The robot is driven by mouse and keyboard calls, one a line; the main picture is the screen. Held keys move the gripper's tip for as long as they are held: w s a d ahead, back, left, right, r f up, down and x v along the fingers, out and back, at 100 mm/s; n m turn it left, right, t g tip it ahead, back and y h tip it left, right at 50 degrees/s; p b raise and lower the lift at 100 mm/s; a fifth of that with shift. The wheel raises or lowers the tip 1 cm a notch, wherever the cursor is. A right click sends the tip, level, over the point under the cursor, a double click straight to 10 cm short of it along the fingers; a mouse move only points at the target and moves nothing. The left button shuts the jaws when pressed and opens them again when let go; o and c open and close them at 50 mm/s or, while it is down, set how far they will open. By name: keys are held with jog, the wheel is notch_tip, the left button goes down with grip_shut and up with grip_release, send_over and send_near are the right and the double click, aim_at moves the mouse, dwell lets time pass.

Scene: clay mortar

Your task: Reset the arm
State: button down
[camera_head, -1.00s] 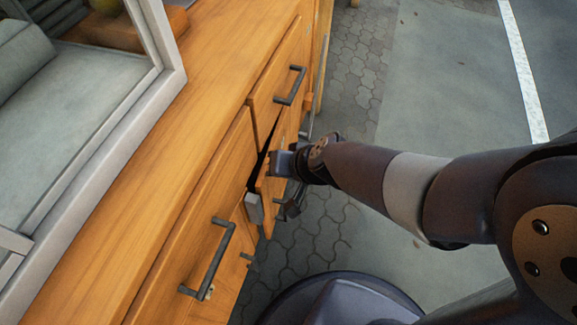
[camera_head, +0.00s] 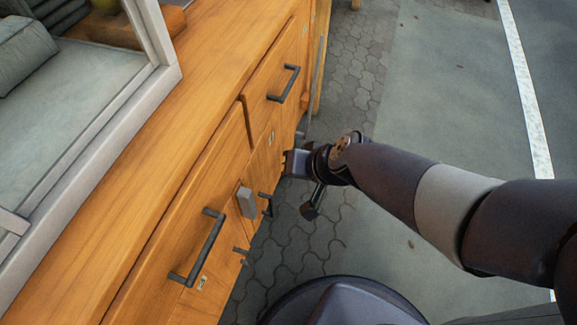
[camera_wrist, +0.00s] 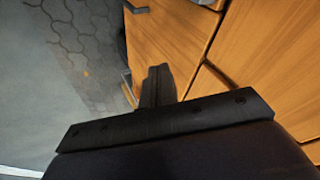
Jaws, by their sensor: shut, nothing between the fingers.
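My arm reaches in from the right in the head view, and my gripper (camera_head: 292,163) is at the front of the wooden cabinet (camera_head: 150,150), near the lower door panel (camera_head: 262,165). In the wrist view my dark gripper fingers (camera_wrist: 158,86) are together with nothing between them, over the wooden front. I cannot tell whether they touch the wood. The lower door looks flush with the cabinet front.
Dark bar handles sit on the upper drawer (camera_head: 287,84) and on the nearer front (camera_head: 203,250). A small grey block (camera_head: 246,202) sticks out from the front. A white-framed window (camera_head: 160,60) stands on the countertop. Paving (camera_head: 320,235) on the right is open.

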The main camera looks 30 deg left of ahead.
jog(key=p+v, duration=0.2)
jog(key=v, duration=0.4)
jog(key=shift+s+r, duration=0.3)
jog(key=shift+s, duration=0.15)
jog(key=shift+f, duration=0.15)
